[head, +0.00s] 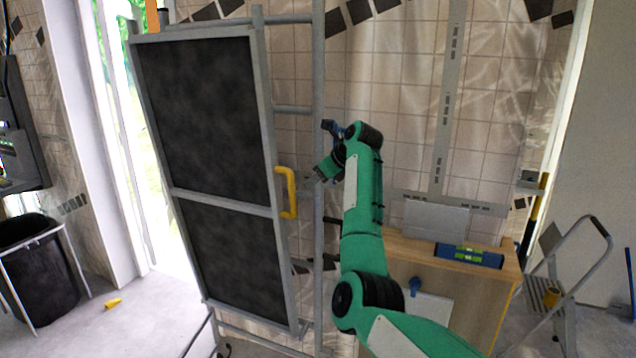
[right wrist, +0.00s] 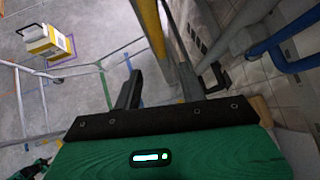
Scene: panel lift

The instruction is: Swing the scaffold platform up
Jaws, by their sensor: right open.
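The scaffold platform (head: 213,120), a black two-part panel in a grey metal frame, stands close to upright and slightly tilted at the left of the head view. A yellow handle (head: 292,192) is on its right edge. My right gripper (head: 319,173) is open and empty, just right of and a little above the handle. In the right wrist view a yellow bar (right wrist: 149,28), which looks like the handle, shows beyond and between the open fingers of the gripper (right wrist: 160,88). I cannot tell the exact gap. My left gripper is not in view.
Grey scaffold poles (head: 319,90) stand beside the platform. A wooden cabinet (head: 455,290) with a blue level (head: 468,255) is at right, near a stepladder (head: 572,270). A black bin (head: 38,265) stands at far left. Floor between bin and platform is mostly clear.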

